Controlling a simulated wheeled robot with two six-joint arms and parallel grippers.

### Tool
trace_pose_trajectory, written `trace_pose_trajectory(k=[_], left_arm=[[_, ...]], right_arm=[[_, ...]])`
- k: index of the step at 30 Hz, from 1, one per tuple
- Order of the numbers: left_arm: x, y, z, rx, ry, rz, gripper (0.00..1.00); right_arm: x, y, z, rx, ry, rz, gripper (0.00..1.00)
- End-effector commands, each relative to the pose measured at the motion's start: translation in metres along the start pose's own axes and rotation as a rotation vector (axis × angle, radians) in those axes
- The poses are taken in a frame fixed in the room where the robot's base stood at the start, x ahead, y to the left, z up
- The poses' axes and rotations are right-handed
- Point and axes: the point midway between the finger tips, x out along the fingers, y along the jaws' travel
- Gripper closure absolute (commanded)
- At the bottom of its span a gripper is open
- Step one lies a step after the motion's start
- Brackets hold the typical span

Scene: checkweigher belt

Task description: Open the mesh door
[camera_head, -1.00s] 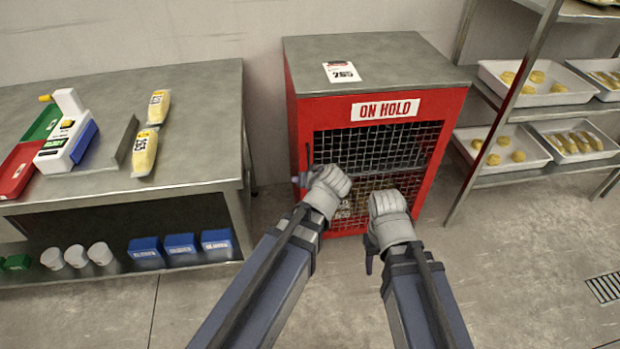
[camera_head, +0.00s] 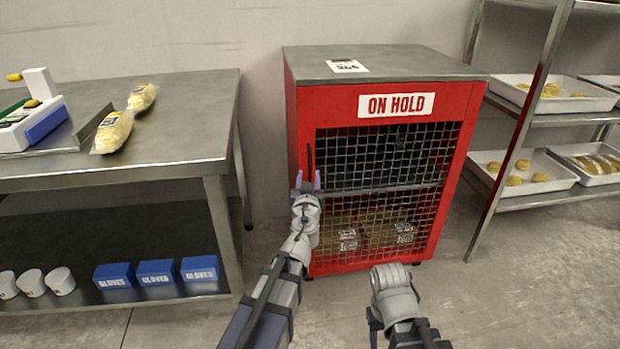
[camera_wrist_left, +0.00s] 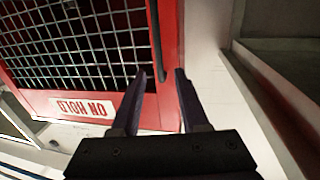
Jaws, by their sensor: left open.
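The mesh door (camera_head: 372,190) is a wire grid in the front of a red cabinet (camera_head: 410,100) labelled "ON HOLD". It looks shut. A dark upright handle (camera_head: 309,158) is at the door's left edge; it also shows in the left wrist view (camera_wrist_left: 155,40). My left gripper (camera_head: 307,181) is open at the handle's lower part. In the left wrist view its fingertips (camera_wrist_left: 161,74) are on either side of the handle's end, not closed on it. My right arm is low, in front of the cabinet; its fingers are mostly hidden behind the wrist.
Packages (camera_head: 375,237) sit behind the mesh. A steel table (camera_head: 180,145) stands to the left, with blue glove boxes (camera_head: 157,272) on its lower shelf. A rack with trays (camera_head: 545,93) stands to the right. The floor before the cabinet is clear.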

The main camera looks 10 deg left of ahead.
Motion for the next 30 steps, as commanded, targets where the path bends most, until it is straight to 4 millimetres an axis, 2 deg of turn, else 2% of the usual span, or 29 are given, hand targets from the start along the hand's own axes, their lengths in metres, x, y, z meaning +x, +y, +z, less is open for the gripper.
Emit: trace_pose_trajectory(k=[11,24,30], left_arm=[[0.009,0.001,0.002,-0.001,0.003,0.009,0.55],[0.070,0.002,0.002,-0.001,0.003,0.008,0.55],[0.080,0.002,0.002,-0.001,0.003,0.009,0.55]], right_arm=[[0.002,0.000,0.000,0.000,0.000,0.000,0.50],[0.003,0.000,0.000,0.000,0.000,0.000,0.50],[0.003,0.000,0.000,0.000,0.000,0.000,0.50]])
